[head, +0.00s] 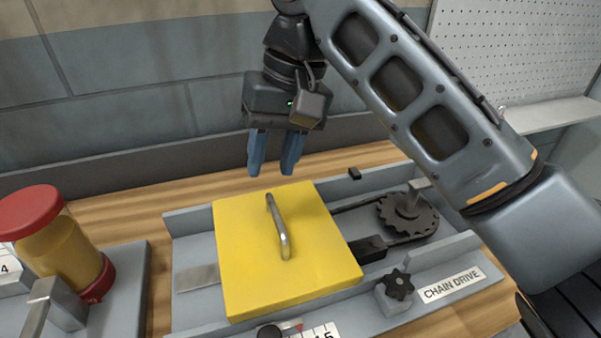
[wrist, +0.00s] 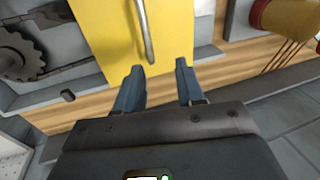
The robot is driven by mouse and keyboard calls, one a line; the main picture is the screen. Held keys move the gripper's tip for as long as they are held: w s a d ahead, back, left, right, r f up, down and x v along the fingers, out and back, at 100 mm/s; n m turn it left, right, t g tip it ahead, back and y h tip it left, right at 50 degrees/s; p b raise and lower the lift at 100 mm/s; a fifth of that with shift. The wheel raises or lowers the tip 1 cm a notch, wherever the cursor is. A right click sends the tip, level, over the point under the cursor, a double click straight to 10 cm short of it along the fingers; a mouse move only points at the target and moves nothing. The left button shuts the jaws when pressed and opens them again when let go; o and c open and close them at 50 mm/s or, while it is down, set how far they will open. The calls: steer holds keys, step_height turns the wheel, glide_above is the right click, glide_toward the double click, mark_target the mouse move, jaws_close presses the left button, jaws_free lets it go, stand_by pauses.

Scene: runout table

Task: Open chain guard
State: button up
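The chain guard is a yellow cover (head: 245,235) with a metal bar handle (head: 278,228) on its top. It lies over the left and middle part of the grey chain drive tray (head: 180,228). To its right a dark sprocket (head: 408,214) and a length of chain show uncovered. My gripper (head: 273,172) points down, behind and above the guard's far edge, with its two blue fingers apart and nothing between them. In the wrist view the fingers (wrist: 159,72) are open, and the handle (wrist: 146,30) lies ahead of them, apart from both. The guard (wrist: 110,25) also shows there.
A black star knob (head: 398,286) stands at the tray's front right beside the CHAIN DRIVE label (head: 452,285). A red-capped amber jar (head: 62,245) stands at the left. A wall (head: 120,90) rises close behind the wooden table. A small black block (head: 354,174) sits on the tray's back rail.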

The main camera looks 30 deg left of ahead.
mark_target(274, 205)
steer(key=shift+h, duration=0.4)
steer(key=shift+s+f+p, duration=0.1)
steer(key=shift+f+p, duration=0.3)
steer(key=shift+f, duration=2.9)
jaws_close()
